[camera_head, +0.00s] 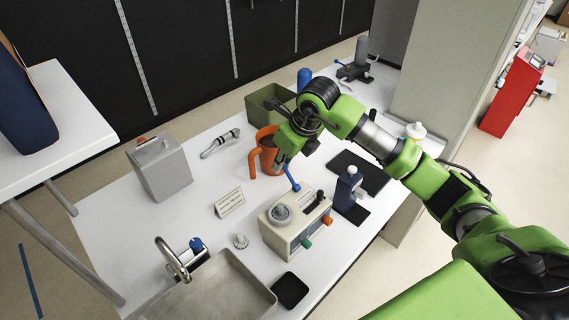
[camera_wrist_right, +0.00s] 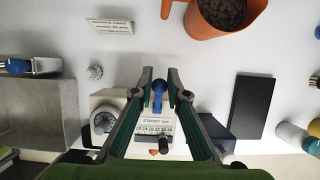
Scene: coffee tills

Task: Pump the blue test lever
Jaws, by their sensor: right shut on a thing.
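The blue test lever (camera_head: 292,180) rises from the back of a cream box-shaped device (camera_head: 290,236) on the white table. The device has a grey round knob on top, a black knob, and green and orange parts on its front. My right gripper (camera_head: 284,163) is at the lever's upper end. In the right wrist view the blue lever end (camera_wrist_right: 158,90) sits between the fingertips of my right gripper (camera_wrist_right: 160,80), which is shut on it. The fingers hide part of the device (camera_wrist_right: 150,128) there. My left gripper is not in view.
An orange jug (camera_head: 268,158) of dark beans stands close behind my right gripper. Free table lies left of the sign.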

